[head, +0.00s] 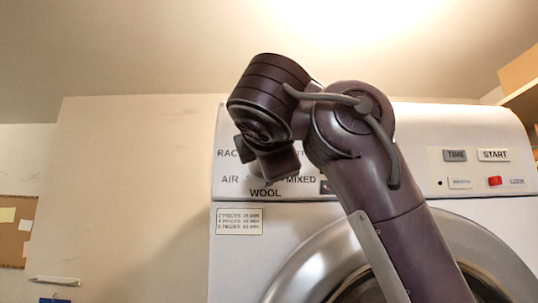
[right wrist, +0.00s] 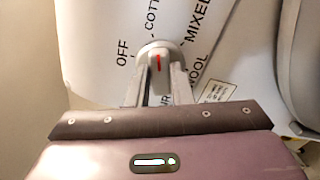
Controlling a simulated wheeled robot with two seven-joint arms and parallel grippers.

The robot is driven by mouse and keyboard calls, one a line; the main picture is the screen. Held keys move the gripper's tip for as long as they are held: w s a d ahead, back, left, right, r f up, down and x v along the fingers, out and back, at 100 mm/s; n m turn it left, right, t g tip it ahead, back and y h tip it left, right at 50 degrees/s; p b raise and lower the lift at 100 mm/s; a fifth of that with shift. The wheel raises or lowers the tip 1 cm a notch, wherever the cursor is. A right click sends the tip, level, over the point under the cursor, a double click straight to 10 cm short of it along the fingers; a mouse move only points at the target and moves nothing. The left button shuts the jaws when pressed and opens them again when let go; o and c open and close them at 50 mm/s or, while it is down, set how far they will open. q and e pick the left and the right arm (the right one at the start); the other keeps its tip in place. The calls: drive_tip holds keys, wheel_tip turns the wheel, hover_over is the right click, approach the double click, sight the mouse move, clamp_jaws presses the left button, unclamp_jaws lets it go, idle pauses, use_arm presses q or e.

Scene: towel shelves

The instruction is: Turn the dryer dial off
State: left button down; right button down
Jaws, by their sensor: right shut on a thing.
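The dryer dial (right wrist: 155,47) is a round grey knob with a red line on it, on the white dryer panel (right wrist: 100,25). In the right wrist view the labels OFF, COTT…, MIXED and WOOL stand around it, and one below is partly hidden. I cannot tell for sure which label the red line marks. My right gripper (right wrist: 158,70) is shut on the dial, one finger on each side. In the head view my right arm and wrist cover the dial, with AIR, MIXED and WOOL showing around the wrist. My left gripper is not in view.
The dryer's round door (head: 302,270) sits below the panel. TIME (head: 455,155) and START (head: 494,155) buttons and a red LOCK switch (head: 495,181) are on the right. A small notice (head: 239,221) is below the labels. A corkboard (head: 14,240) hangs far left.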

drive_tip(key=shift+a+r+n+p, duration=0.15)
drive_tip(key=shift+n+p, duration=0.1)
drive_tip(key=shift+n, duration=3.05)
drive_tip(key=shift+r+n+p, duration=0.1)
drive_tip(key=shift+n+p, duration=0.1)
drive_tip(key=shift+n, duration=3.4)
drive_tip(key=c, duration=1.3)
unclamp_jaws()
drive_tip(key=shift+w+f, duration=0.15)
